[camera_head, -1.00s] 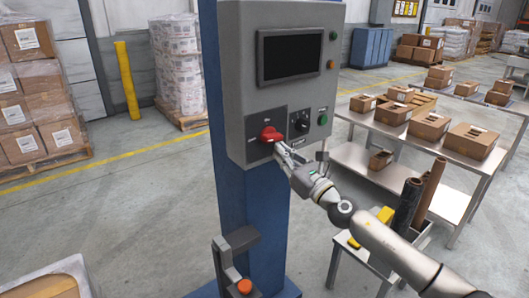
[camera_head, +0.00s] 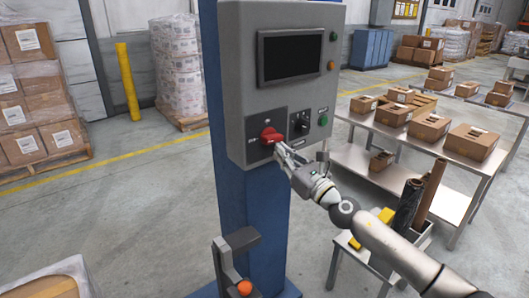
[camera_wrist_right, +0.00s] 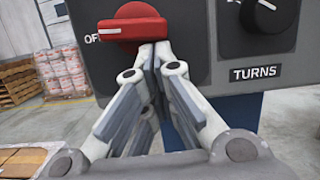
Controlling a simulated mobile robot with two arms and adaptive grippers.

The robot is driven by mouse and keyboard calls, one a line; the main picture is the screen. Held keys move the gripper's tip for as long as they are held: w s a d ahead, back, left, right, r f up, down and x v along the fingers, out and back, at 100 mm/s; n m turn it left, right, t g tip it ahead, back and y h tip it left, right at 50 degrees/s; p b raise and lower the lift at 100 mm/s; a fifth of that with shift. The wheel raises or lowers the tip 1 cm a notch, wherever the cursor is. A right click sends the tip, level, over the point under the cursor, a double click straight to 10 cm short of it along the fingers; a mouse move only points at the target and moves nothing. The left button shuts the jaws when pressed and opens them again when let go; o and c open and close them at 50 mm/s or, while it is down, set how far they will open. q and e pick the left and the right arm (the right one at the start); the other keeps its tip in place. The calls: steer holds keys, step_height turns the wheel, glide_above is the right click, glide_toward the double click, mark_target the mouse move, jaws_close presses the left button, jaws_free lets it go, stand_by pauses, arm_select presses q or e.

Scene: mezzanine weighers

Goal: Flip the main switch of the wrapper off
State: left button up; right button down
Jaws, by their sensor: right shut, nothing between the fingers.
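The wrapper's main switch (camera_head: 271,136) is a red rotary knob on the grey control box in the head view. In the right wrist view the knob (camera_wrist_right: 133,24) has its long handle lying roughly level, with one end beside the partly hidden OFF label. My right gripper (camera_head: 279,149) is just below and right of the knob in the head view. In the right wrist view its fingertips (camera_wrist_right: 154,48) are together and empty, right at the knob's lower edge; I cannot tell whether they touch it. My left gripper is out of view.
The control box (camera_head: 235,95) sits on a blue column (camera_head: 268,225) and carries a dark screen (camera_head: 291,55), a black dial (camera_head: 301,122) and a green button (camera_head: 323,120). A steel table (camera_head: 360,124) with cartons stands at right. Open floor lies at left.

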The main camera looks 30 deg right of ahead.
steer(key=shift+s, duration=0.1)
steer(key=shift+s+f, duration=0.2)
steer(key=shift+s, duration=0.05)
steer(key=v, duration=1.1)
steer(key=shift+s+d+r, duration=0.1)
steer(key=shift+s, duration=0.05)
